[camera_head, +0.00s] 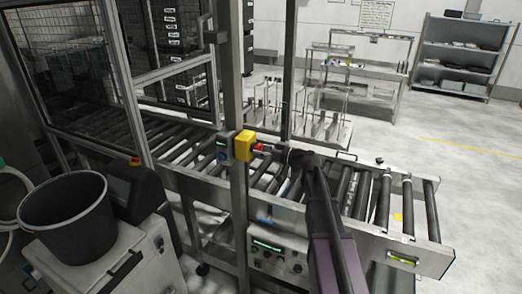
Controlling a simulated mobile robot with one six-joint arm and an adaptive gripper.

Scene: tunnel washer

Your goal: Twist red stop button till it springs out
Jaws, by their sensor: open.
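The red stop button (259,147) sticks out from the right side of a yellow box (244,145), which is fixed to an upright metal post. My gripper (268,149) is at the end of my arm, directly to the right of the button and pointing left at it. The fingertips are close to the button, and the picture is too small to tell whether they touch it. The gripper is open. Part of the button is hidden by the fingers.
A roller conveyor (408,212) runs behind and below the box. A grey control box (222,145) sits left of the yellow box. A black bucket (68,212) stands at the front left. A shelf (462,55) stands at the back right, with open floor before it.

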